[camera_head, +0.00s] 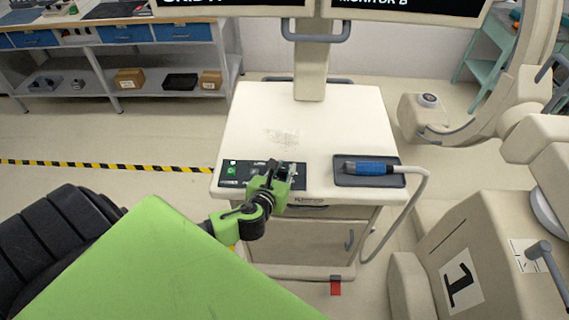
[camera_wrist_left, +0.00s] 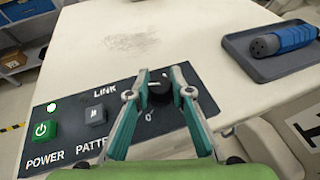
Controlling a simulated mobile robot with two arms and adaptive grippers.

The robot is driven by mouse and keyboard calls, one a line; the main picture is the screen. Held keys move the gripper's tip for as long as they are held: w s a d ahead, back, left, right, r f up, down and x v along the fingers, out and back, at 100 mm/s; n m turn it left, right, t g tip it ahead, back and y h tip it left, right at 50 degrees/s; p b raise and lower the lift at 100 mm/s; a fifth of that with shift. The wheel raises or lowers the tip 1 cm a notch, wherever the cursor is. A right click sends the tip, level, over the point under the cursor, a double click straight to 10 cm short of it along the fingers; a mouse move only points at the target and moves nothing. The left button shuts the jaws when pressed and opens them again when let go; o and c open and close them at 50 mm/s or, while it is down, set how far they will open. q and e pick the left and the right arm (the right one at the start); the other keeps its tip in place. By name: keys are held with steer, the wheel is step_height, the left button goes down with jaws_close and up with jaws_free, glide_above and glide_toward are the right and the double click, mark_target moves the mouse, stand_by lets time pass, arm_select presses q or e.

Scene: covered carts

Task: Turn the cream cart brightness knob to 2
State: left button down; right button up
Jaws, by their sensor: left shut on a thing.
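The cream cart (camera_head: 315,130) stands in the middle of the head view, with a dark control panel (camera_head: 233,171) at its front left. In the left wrist view the panel (camera_wrist_left: 75,148) shows a green POWER button (camera_wrist_left: 43,131), a grey PATTERN button (camera_wrist_left: 95,115) and a black knob (camera_wrist_left: 159,88). My left gripper (camera_head: 280,170) is over the right part of the panel. In the left wrist view its fingers (camera_wrist_left: 160,88) are shut on the black knob, one on each side. The knob's pointer and most scale marks are hidden; a "0" shows below it. My right gripper is not in view.
A blue-handled probe (camera_head: 370,168) lies in a dark tray (camera_head: 345,180) on the cart's right, its cable hanging down the side. A column with monitors (camera_head: 312,60) rises behind. Cream machines (camera_head: 470,245) stand to the right. The cart top's middle is clear.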

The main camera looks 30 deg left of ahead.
arm_select(q)
steer(key=shift+n+y+p, duration=0.3)
steer(key=shift+n+y, duration=0.3)
steer(key=shift+y, duration=0.4)
steer(key=c, duration=1.8)
jaws_free()
steer(key=v, duration=1.2)
steer(key=shift+w+r, duration=0.1)
steer(key=shift+r, duration=0.2)
